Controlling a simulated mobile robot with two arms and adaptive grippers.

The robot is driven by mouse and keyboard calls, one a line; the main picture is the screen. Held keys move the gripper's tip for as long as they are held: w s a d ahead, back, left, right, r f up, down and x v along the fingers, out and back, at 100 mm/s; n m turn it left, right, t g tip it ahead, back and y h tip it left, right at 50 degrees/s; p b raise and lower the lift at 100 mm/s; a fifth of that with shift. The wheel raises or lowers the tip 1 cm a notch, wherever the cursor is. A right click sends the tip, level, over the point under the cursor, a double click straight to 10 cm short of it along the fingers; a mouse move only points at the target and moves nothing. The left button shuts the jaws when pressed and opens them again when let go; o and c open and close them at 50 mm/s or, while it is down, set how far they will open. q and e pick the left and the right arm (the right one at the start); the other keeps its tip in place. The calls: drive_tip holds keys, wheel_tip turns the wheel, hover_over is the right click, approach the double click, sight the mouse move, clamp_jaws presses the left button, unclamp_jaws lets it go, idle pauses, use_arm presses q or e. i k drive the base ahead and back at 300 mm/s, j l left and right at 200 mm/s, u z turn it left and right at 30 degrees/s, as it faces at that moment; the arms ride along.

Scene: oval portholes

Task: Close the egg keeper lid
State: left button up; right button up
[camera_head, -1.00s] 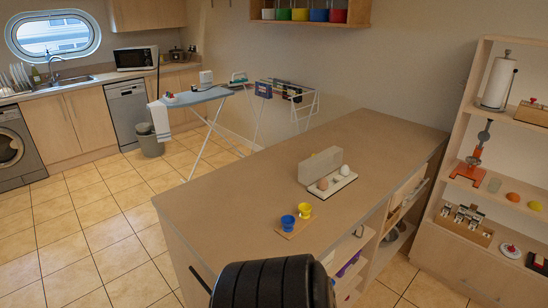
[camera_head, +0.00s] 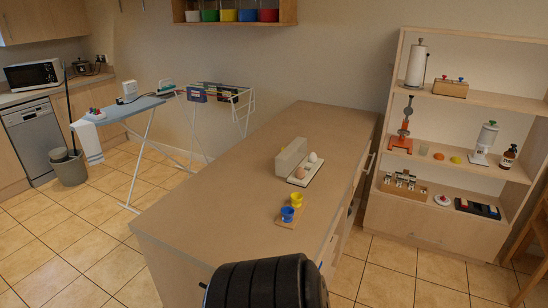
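The egg keeper stands on the island counter in the head view. Its pale lid (camera_head: 290,156) is raised upright along the left side of the white base (camera_head: 307,178). A brown egg (camera_head: 299,173) and a white egg (camera_head: 312,157) sit exposed in the base, to the right of the lid. Neither of my grippers is in view. A black, ribbed rounded part of my own body shows at the bottom middle, in front of the counter's near end.
A yellow cup (camera_head: 296,200) and a blue cup (camera_head: 287,214) stand on a small board in front of the keeper. The counter (camera_head: 225,190) is otherwise clear.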

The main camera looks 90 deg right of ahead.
sight(279, 171)
drive_tip(key=i+l+z, duration=0.1)
drive_tip(key=i+z, duration=0.6)
drive_tip(key=z, duration=0.2)
drive_tip(key=i+j+z, duration=0.15)
drive_tip(key=i+z, duration=0.25)
drive_tip(key=i+j+z, duration=0.25)
drive_tip(key=z, duration=0.2)
drive_tip(key=i+j+z, duration=0.1)
drive_tip(key=z, duration=0.35)
drive_tip(key=i+j+z, duration=0.2)
drive_tip(key=z, duration=0.3)
drive_tip(key=i+j+z, duration=0.3)
drive_tip(key=z, duration=0.15)
drive_tip(key=i+j+z, duration=0.1)
drive_tip(key=j+z, duration=0.15)
drive_tip(key=z, duration=0.2)
drive_tip(key=j+z, duration=0.35)
drive_tip(key=z, duration=0.15)
drive_tip(key=i+l+z, duration=0.1)
drive_tip(key=z, duration=0.4)
drive_tip(key=l, duration=0.1)
